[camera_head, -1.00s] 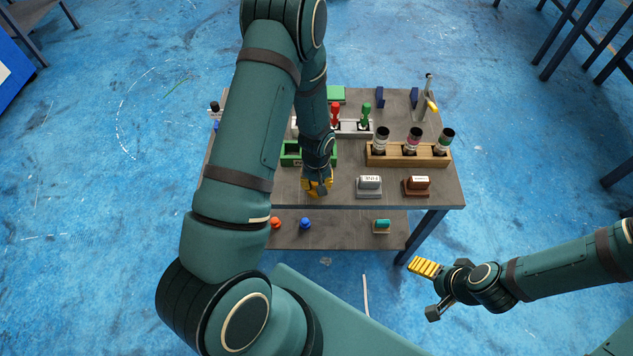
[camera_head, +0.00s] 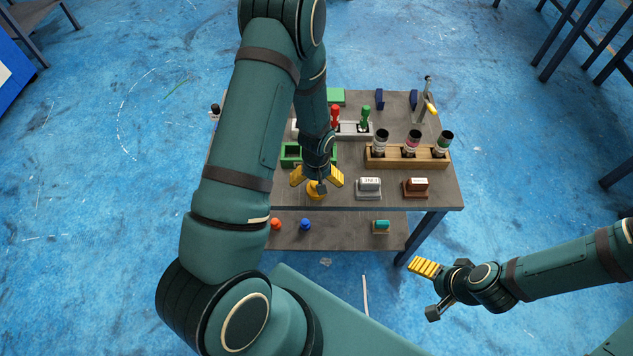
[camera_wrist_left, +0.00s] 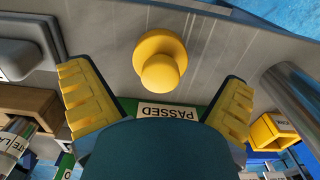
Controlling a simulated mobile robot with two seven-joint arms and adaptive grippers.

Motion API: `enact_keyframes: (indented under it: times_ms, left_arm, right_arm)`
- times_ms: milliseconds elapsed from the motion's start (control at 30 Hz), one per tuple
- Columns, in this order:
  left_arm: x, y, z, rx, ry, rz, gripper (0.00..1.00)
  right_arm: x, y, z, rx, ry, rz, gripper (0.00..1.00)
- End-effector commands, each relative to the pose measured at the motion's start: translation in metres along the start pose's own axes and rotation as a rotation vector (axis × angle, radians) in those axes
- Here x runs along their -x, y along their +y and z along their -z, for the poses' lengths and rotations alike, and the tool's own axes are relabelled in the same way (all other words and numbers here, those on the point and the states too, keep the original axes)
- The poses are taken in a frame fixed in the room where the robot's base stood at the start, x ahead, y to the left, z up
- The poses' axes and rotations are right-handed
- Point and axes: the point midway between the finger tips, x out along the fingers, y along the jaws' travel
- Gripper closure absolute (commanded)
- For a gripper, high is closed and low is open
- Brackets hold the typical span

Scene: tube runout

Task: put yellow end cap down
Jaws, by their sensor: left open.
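The yellow end cap (camera_head: 316,190) stands near the front edge of the table top, between the spread fingers of my left gripper (camera_head: 317,178). In the left wrist view the yellow end cap (camera_wrist_left: 160,60) shows a round knob over a wider disc, on the grey surface. The left gripper (camera_wrist_left: 157,100) is open there, with a clear gap on both sides of the cap.
A green bin (camera_head: 291,153) lies just behind the left gripper; a PASSED label (camera_wrist_left: 168,112) shows in the wrist view. A grey block (camera_head: 369,189) and a brown block (camera_head: 416,188) stand to the right. A wooden rack (camera_head: 407,160) with dark-topped tubes is behind them.

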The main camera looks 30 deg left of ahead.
Motion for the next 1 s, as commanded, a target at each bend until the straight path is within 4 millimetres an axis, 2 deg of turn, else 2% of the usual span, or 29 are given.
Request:
enact_keyframes:
  times_ms: [100,800,1000]
  left_arm:
    - [0.012,0.000,0.000,0.000,0.000,0.000,0.00]
    - [0.062,0.000,0.000,0.000,0.001,0.000,0.00]
    - [0.066,0.000,0.000,-0.001,0.000,0.001,0.00]
  right_arm:
    - [0.008,-0.003,0.001,0.000,0.000,0.000,0.13]
    - [0.040,-0.015,0.004,0.000,0.000,0.000,0.13]
    - [0.042,-0.016,0.004,0.000,0.000,0.000,0.13]
